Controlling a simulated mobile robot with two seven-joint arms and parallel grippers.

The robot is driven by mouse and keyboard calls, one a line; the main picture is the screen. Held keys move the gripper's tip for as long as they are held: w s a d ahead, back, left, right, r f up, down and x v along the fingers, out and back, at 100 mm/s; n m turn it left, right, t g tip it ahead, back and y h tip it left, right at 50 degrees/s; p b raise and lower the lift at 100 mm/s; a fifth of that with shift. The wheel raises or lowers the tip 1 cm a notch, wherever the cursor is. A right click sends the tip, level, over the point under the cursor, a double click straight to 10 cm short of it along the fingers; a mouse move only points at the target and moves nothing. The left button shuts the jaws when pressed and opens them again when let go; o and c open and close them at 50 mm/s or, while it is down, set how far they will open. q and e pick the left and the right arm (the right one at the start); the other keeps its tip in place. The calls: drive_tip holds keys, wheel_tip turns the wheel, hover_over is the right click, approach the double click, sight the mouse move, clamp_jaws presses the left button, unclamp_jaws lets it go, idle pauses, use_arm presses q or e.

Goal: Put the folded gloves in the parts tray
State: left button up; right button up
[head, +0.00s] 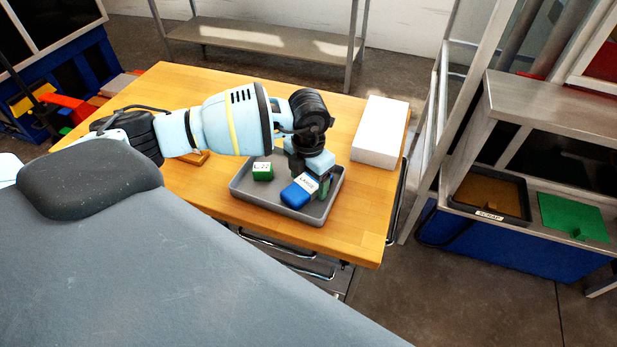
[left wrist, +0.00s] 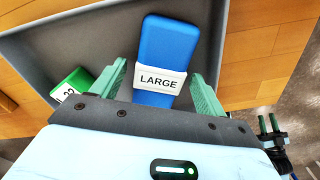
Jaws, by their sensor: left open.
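The folded gloves, a blue bundle (head: 296,194) with a white band, lie in the grey parts tray (head: 240,196) on the wooden table. In the left wrist view the band on the gloves (left wrist: 165,45) reads LARGE, and the tray (left wrist: 92,40) shows beneath them. My left gripper (head: 318,186) is over the tray at the gloves. In the left wrist view the green fingers of my left gripper (left wrist: 157,84) are open, one on each side of the gloves. Whether they touch is unclear.
A small green box (head: 262,171) with a white label sits in the tray, left of the gloves. A white box (head: 380,132) stands on the table (head: 350,230) to the right. A metal bench with a SCRAP tray (head: 489,214) and a green mat (head: 572,217) is further right.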

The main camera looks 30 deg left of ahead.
sight(309, 182)
use_arm(q)
drive_tip(key=shift+r, duration=0.1)
wheel_tip(309, 182, up, 12)
idle(0.5)
drive_tip(key=shift+r, duration=0.1)
